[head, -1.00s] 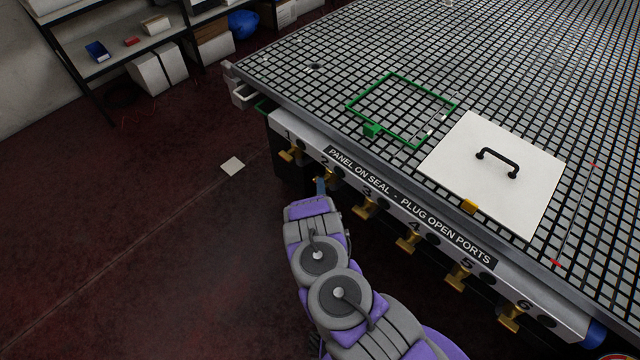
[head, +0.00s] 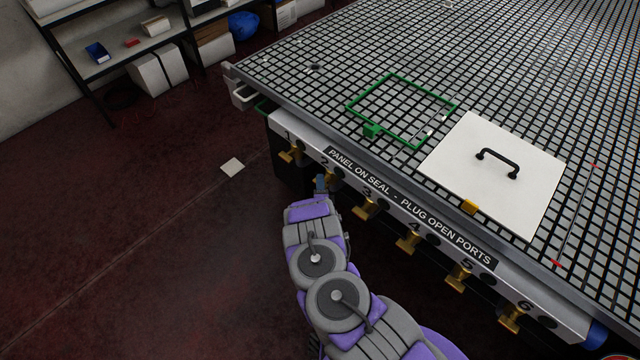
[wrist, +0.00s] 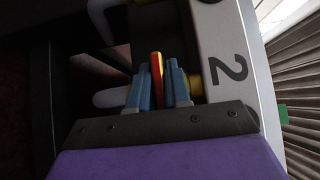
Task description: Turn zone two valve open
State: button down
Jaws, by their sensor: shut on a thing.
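The zone two valve is a brass valve with a red and yellow handle (wrist: 156,72), seen in the wrist view beside the printed number 2. My gripper (wrist: 160,88) has its blue fingers on either side of this handle and is shut on it. In the head view my gripper (head: 320,186) reaches the table's front panel at the second position. The valve body (head: 327,172) is mostly hidden behind my gripper there. How far the handle is turned is hard to tell.
Similar brass valves line the front panel, including valve 1 (head: 290,153) and valve 3 (head: 366,207). A white panel with a black handle (head: 490,185) and a green square frame (head: 388,80) lie on the grid table (head: 560,60). Open floor lies left.

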dwell(0.4)
jog(key=shift+n+g+h, duration=0.3)
jog(key=shift+n+g, duration=0.6)
jog(key=shift+r+n+g+h+p, duration=0.1)
jog(key=shift+n+g+h+p, duration=0.45)
jog(key=shift+n+g, duration=0.55)
jog(key=shift+a+n+g+h+p, duration=0.1)
jog(key=shift+n+g+h+p, duration=0.7)
jog(key=shift+g+p, duration=0.4)
jog(key=shift+f+n+g+h+p, duration=0.2)
jog(key=shift+n+g+h+p, duration=0.3)
jog(key=shift+n+g+h, duration=0.25)
jog(key=shift+f+n+g+h+b, duration=0.1)
jog(key=shift+n+g+h+b, duration=0.35)
jog(key=shift+g+h+b, duration=0.35)
jog(key=shift+n+g+h+b, duration=0.4)
jog(key=shift+g+h+b, duration=0.15)
jog(key=shift+b, duration=0.2)
jog(key=shift+w+r, duration=0.1)
jog(key=shift+r, duration=0.15)
